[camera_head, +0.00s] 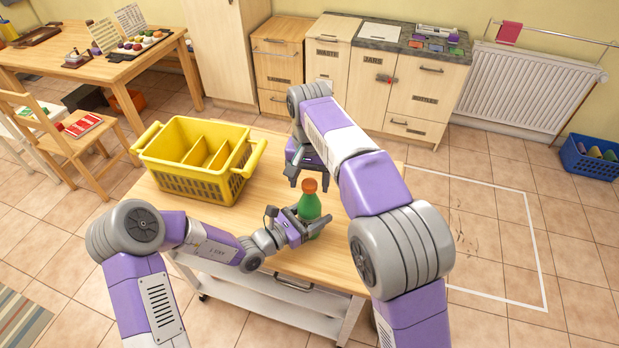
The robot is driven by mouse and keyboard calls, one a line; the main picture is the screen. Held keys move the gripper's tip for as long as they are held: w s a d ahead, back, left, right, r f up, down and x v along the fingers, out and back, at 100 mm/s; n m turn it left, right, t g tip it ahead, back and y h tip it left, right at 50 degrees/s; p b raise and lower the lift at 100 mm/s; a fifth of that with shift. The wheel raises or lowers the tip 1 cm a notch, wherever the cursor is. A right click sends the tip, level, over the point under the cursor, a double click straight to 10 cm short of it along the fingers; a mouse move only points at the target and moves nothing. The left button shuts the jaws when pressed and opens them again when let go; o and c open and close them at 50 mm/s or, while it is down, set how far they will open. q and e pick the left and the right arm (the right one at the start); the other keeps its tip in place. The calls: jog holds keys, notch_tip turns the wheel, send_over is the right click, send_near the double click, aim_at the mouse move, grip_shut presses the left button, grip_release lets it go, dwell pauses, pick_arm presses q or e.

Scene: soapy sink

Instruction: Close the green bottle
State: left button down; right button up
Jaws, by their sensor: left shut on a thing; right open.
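The green bottle (309,208) stands upright near the front of the wooden cart top (270,215). An orange cap (309,186) sits on top of its neck; I cannot tell whether it is screwed tight. My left gripper (304,230) is shut on the lower part of the bottle, coming in from the left. My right gripper (308,180) is open, pointing down just above and behind the cap. Its fingers show on either side of the cap's upper area, and I cannot tell if they touch it.
A yellow divided crate (190,180) stands on the left of the cart top. The cart's right side is partly hidden by my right arm. A wooden table (60,60) and chair (70,145) stand at the left. Drawers and a radiator (535,85) line the back wall.

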notch_tip(320, 180, up, 12)
dwell(0.9)
pick_arm(q)
jog(key=shift+c, duration=0.3)
grip_release()
jog(key=p+v, duration=0.1)
jog(key=v, duration=0.6)
jog(key=shift+s+a, duration=0.2)
pick_arm(e)
jog(key=shift+r, duration=0.4)
